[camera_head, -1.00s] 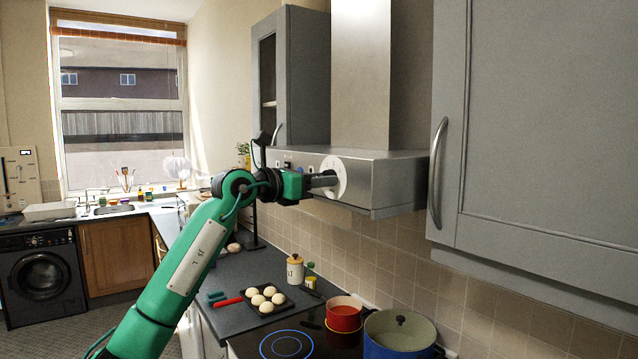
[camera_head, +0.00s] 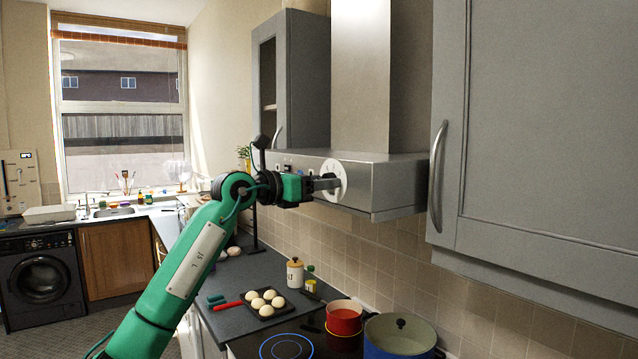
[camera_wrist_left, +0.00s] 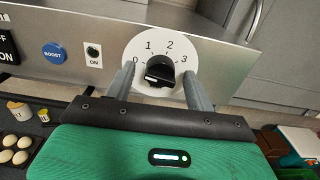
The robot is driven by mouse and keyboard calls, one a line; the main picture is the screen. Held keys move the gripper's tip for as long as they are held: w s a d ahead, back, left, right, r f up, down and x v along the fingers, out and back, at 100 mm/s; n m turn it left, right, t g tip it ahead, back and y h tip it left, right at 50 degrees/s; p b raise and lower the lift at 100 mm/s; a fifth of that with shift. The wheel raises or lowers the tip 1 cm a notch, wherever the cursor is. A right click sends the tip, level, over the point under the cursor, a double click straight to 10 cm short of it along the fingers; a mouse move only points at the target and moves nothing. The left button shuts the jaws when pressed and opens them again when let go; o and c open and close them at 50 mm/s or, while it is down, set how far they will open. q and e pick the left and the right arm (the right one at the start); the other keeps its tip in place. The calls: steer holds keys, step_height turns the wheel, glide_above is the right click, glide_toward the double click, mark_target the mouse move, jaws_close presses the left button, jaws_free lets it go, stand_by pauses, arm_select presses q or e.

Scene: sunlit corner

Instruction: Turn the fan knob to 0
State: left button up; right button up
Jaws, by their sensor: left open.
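The fan knob (camera_wrist_left: 160,72) is black and sits in the middle of a round white dial (camera_wrist_left: 143,48) marked 0, 1, 2 and 3. The dial also shows in the head view (camera_head: 334,168), on the front of the steel range hood. In the left wrist view, my left gripper (camera_wrist_left: 160,88) is open, with one finger on each side of the knob and both apart from it. The fingers overlap the dial's lower edges. I cannot tell for sure which number the knob points to. In the head view, my left gripper (camera_head: 327,183) is at the dial. My right gripper is not seen.
A blue BOOST button (camera_wrist_left: 54,53) and a small ON switch (camera_wrist_left: 93,54) sit left of the dial on the hood panel (camera_wrist_left: 226,58). A grey cupboard (camera_head: 560,130) hangs at right.

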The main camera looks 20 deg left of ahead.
arm_select(q)
steer(key=b+v, duration=0.6)
steer(key=v, duration=0.7)
steer(key=shift+s+a, duration=0.25)
steer(key=shift+s, duration=0.05)
